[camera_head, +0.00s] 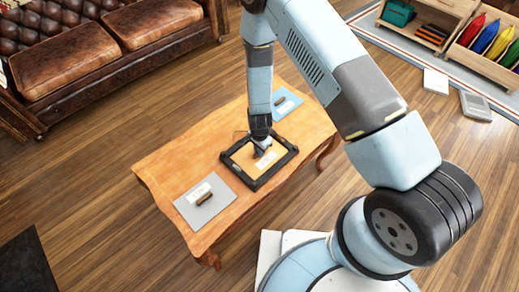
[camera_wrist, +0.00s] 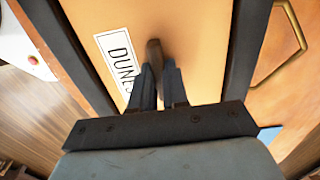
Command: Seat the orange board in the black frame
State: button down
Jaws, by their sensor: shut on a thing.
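The black frame (camera_head: 250,183) lies on the wooden table, and its dark side bars also show in the wrist view (camera_wrist: 248,40). The orange board (camera_head: 243,158) is within the frame's outline. In the wrist view the board (camera_wrist: 190,30) fills the space between the two bars and bears a white label reading "DUNES". I cannot tell whether it lies fully down in the frame. My gripper (camera_wrist: 160,82) is shut on the board's brown handle (camera_wrist: 154,52). In the head view my gripper (camera_head: 262,149) points down over the board and hides part of it.
A grey board (camera_head: 215,211) with a brown handle lies on the table's near left, and a blue board (camera_head: 290,103) on its far end. A thin brass loop (camera_wrist: 292,45) is beside the frame. A leather sofa (camera_head: 80,60) and shelves (camera_head: 480,55) stand beyond.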

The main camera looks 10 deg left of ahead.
jog(key=c, duration=1.1)
grip_release()
jog(key=shift+o, duration=0.2)
notch_tip(320, 180, up, 14)
jog(key=shift+f, duration=0.2)
